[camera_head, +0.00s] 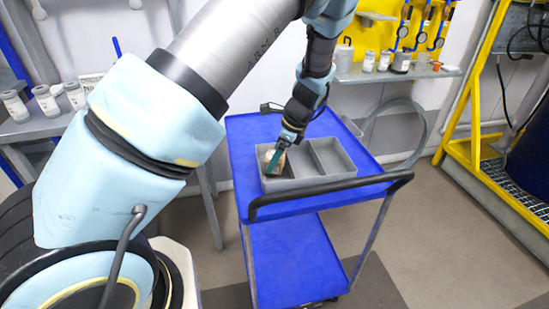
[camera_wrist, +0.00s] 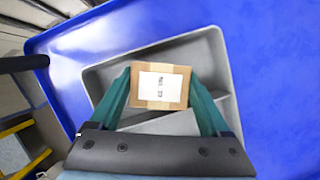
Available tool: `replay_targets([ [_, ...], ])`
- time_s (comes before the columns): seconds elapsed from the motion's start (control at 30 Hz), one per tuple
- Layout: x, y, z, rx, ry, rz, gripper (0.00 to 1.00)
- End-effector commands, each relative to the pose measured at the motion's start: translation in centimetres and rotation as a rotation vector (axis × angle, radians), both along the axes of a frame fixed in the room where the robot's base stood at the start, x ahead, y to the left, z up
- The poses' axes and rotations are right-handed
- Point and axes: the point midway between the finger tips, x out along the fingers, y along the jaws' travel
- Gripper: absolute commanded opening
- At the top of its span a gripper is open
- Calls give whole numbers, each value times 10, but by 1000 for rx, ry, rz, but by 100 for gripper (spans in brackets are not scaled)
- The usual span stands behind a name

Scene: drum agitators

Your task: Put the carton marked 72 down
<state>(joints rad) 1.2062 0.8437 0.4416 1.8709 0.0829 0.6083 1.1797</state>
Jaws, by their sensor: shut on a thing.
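The carton (camera_wrist: 160,85) is a small brown box with a white label, seen in the wrist view; the print on the label is too small to read. It also shows in the head view (camera_head: 275,163), partly hidden by a finger. My gripper (camera_wrist: 160,88) is shut on the carton, with one green finger on each side. In the head view my gripper (camera_head: 273,162) is at the left compartment of the grey divided tray (camera_head: 322,184). I cannot tell whether the carton touches the tray floor.
The tray stands on the blue top shelf of a cart (camera_head: 245,135), which has a black handle (camera_head: 330,190) at its front. Blue shelf is clear around the tray. A shelf with several white jars (camera_head: 369,62) is on the wall behind. A yellow frame (camera_head: 470,100) stands at the right.

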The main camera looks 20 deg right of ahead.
Motion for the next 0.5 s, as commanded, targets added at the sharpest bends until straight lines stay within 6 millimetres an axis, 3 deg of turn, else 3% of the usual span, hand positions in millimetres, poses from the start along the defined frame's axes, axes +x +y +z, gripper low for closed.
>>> replay_targets([
  [0.13,0,0,-11,0,-1,0,16],
  [0.47,0,0,-14,0,-1,0,16],
  [0.5,0,0,-14,0,-1,0,83],
])
